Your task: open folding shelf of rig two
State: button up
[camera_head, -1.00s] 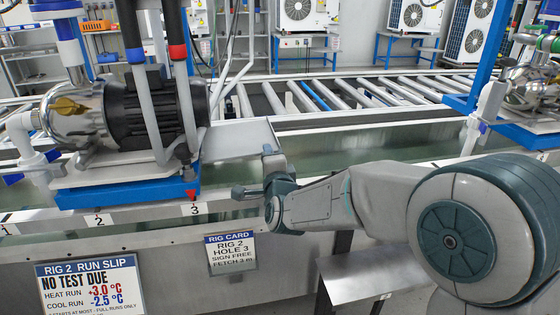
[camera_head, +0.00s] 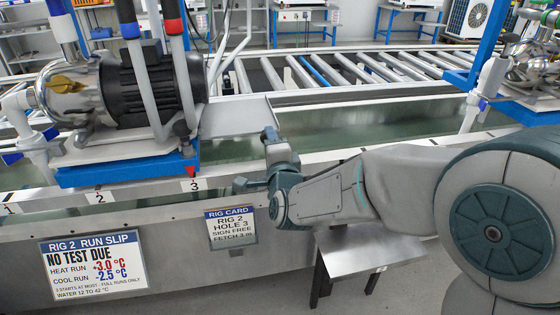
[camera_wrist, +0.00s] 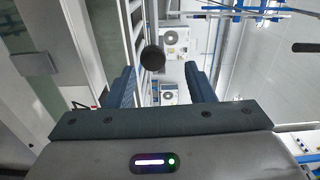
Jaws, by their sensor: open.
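My gripper (camera_head: 254,160) is open and empty at the trough's front edge, right of the blue pump base. In the wrist view its two blue fingers (camera_wrist: 160,82) stand apart, with a dark round knob (camera_wrist: 152,58) showing between them; I cannot tell its distance. A grey metal plate (camera_head: 235,118) lies flat beside the pump, behind my gripper. Another grey flat shelf-like plate (camera_head: 350,257) sticks out low at the front of the bench, on dark supports, partly behind my arm. I cannot tell which plate is the folding shelf. The rig 2 card (camera_head: 231,229) hangs left of the low plate.
A pump (camera_head: 150,85) with upright pipes stands on a blue base (camera_head: 125,174) at left. The rig 2 run slip (camera_head: 95,266) hangs on the bench front. A roller conveyor (camera_head: 330,72) runs behind the trough. A second pump rig (camera_head: 530,70) stands at right. Floor shows below the low plate.

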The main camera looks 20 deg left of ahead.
jog(key=v, duration=0.8)
jog(key=shift+s+d+p, duration=0.25)
jog(key=shift+p, duration=0.2)
jog(key=shift+r, duration=0.1)
jog(key=w+d+r+n+g+h+p, duration=0.1)
jog(key=d+r+n+g+h+p, duration=0.2)
jog(key=d+r+p, duration=0.45)
jog(key=w+d+r+n+g+h+p, duration=0.1)
jog(key=d+r+n+g+h+p, duration=0.3)
jog(key=d+p, duration=0.65)
jog(key=s+d+r+n+g+h+p, duration=0.1)
jog(key=s+d+r+g+p, duration=0.1)
jog(key=s+d+r+p, duration=0.4)
jog(key=s+d+r+n+g+h+p, duration=0.2)
jog(key=s+d+r+p, duration=0.5)
jog(key=d, duration=0.5)
jog(key=shift+s+r+g+h+p, duration=0.3)
jog(key=shift+s+g+p, duration=0.1)
jog(key=shift+s+p, duration=0.2)
